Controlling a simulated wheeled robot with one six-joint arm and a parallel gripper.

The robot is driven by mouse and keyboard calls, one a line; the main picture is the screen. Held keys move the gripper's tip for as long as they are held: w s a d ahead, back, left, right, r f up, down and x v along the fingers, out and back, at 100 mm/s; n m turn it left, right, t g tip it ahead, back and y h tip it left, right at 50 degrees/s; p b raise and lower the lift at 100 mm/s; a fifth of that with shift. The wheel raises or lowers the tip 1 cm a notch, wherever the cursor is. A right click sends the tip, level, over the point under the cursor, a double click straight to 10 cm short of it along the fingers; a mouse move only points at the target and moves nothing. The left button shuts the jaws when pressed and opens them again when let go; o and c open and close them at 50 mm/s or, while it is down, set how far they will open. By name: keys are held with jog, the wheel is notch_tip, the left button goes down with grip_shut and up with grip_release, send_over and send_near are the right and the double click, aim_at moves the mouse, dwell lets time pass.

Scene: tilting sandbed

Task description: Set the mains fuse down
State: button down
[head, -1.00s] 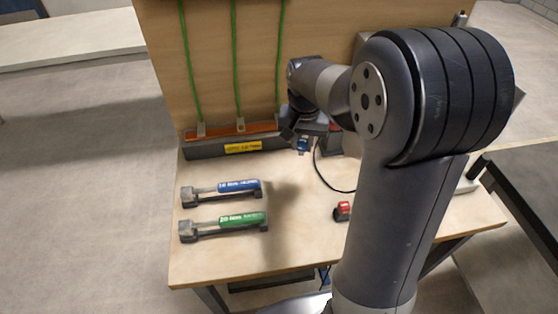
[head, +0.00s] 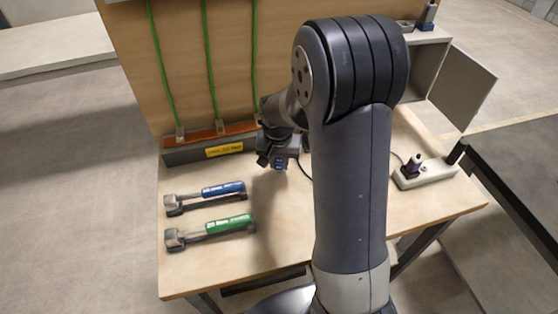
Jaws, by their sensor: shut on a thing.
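My gripper (head: 279,163) hangs over the back middle of the workbench (head: 285,225), in front of the dark rail at the foot of the board. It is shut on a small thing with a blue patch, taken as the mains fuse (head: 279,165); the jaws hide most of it. The fuse appears above the bench top, but its exact height cannot be told. My own arm covers the middle of the bench.
A blue-handled tool (head: 205,195) and a green-handled tool (head: 210,231) lie at the left. A white power strip (head: 425,172) with a dark plug lies at the right, near an open grey cabinet door (head: 463,88). Bare bench shows between the green-handled tool and my arm.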

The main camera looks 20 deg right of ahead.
jog(key=shift+f, duration=0.1)
jog(key=c, duration=1.2)
grip_release()
jog(key=shift+r, duration=0.65)
jog(key=r, duration=0.3)
jog(key=s+r, duration=0.1)
jog(key=r, duration=0.7)
jog(key=shift+s+a, duration=0.15)
jog(key=shift+a, duration=0.15)
